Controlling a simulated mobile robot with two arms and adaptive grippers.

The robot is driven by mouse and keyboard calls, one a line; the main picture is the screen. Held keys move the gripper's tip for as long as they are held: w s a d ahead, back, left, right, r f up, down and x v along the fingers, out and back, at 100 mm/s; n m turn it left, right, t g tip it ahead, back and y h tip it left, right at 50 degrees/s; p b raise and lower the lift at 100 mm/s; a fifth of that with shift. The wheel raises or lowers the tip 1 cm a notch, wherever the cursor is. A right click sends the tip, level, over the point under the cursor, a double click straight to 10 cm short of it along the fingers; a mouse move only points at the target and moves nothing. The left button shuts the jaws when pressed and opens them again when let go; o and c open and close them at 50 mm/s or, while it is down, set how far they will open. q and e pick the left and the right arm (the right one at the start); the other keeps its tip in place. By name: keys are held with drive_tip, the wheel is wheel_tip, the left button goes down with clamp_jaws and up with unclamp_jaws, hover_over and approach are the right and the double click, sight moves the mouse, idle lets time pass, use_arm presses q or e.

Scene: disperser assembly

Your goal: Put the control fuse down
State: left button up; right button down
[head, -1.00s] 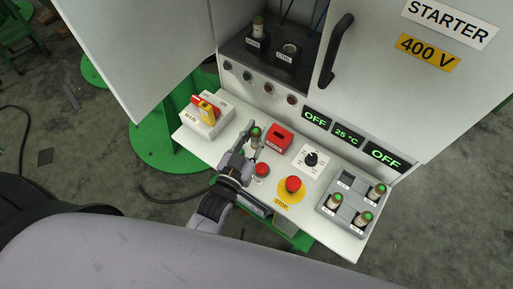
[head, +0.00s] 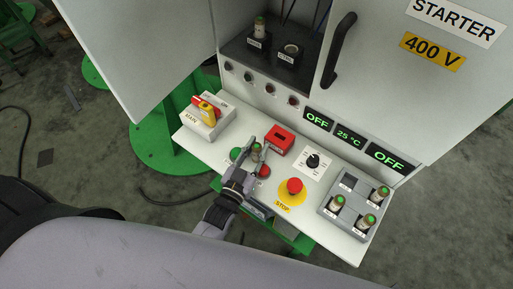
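The control fuse (head: 257,149), a small cylinder with a green top, is between the fingers of my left gripper (head: 256,153). The gripper looks shut on it, over the white panel between the green button and the red box. The fuse's lower end is hidden, so I cannot tell whether it touches the panel. The holder labelled CTRL (head: 291,50) in the cabinet is empty. The grey tray (head: 329,207) at the right of the panel holds three green-topped fuses (head: 366,221); its upper-left compartment is empty. My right gripper is not in view.
Around the gripper are a green button (head: 236,154), a red button (head: 263,171), a red box (head: 279,140) and the STOP button (head: 295,186). The rotary knob (head: 313,160) and main switch (head: 205,111) also stand up. Another fuse (head: 260,27) stands in the cabinet.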

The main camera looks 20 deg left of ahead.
use_arm(q)
drive_tip(key=o, duration=0.4)
